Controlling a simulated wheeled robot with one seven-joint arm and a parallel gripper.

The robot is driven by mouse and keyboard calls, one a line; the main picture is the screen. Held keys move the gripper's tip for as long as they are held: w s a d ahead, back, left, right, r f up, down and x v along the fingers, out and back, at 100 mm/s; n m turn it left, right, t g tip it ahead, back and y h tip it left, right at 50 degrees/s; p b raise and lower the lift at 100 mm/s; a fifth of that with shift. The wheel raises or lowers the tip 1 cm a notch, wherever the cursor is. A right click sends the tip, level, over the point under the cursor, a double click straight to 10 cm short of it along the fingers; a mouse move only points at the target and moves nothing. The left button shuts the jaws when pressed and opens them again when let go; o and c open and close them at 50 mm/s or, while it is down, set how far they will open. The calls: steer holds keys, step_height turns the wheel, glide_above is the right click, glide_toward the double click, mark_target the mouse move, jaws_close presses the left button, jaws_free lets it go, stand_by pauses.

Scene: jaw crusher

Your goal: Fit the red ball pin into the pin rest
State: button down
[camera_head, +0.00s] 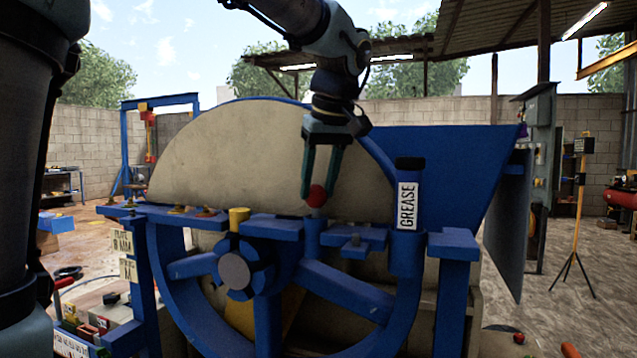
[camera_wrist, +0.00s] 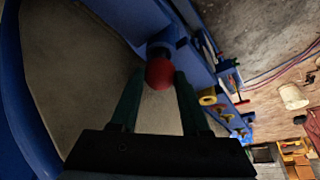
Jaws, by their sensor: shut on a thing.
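The red ball pin (camera_head: 316,195) shows as a red ball between the fingertips of my gripper (camera_head: 318,188), which points down and is shut on it. The ball also shows in the wrist view (camera_wrist: 159,74) between the dark green fingers. Directly under the ball in the head view is an upright blue cylinder (camera_head: 313,236), which looks like the pin rest. In the wrist view a blue round part (camera_wrist: 160,49) lies just beyond the ball. The pin's shank is hidden, so I cannot tell how deep it sits in the rest.
A grease tube (camera_head: 407,205) stands upright in a blue holder to the right. A yellow-topped post (camera_head: 239,219) stands to the left. Blue shelves (camera_head: 272,227) flank the rest, and a large beige flywheel disc (camera_head: 235,160) rises close behind.

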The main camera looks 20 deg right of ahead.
steer(key=shift+f+b, duration=0.4)
steer(key=shift+f, duration=0.25)
steer(key=shift+c, duration=1.5)
jaws_free()
steer(key=shift+r, duration=0.1)
steer(key=v, duration=1)
steer(key=shift+r, duration=0.35)
steer(key=shift+s, duration=0.2)
